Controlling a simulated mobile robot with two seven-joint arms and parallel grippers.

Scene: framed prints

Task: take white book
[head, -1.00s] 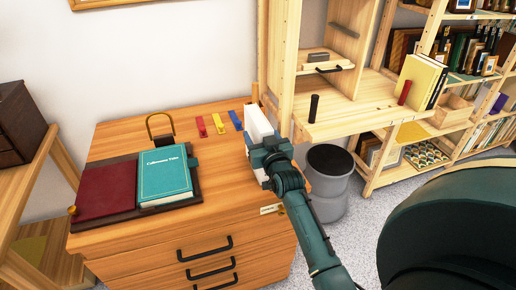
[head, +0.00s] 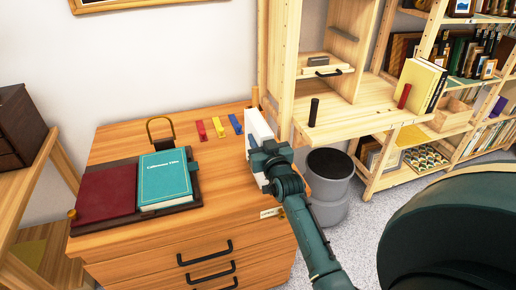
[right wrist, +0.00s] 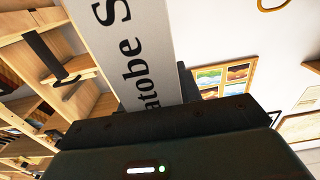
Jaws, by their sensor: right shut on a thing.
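The white book (head: 258,126) stands upright above the right end of the wooden desk in the head view. My right gripper (head: 262,156) is shut on it, near its lower part. In the right wrist view the white spine of the book (right wrist: 135,60) rises from the jaws, with part of a black title showing. The jaw tips are hidden behind the book and the gripper body. Whether the book touches the desk top is hard to tell. My left gripper does not show.
On the desk (head: 225,180), a teal book (head: 165,180) and a dark red book (head: 105,193) lie on a dark mat. Red, yellow and blue tags (head: 219,128) lie behind. A wooden shelf (head: 360,118) and a grey bin (head: 330,185) stand to the right.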

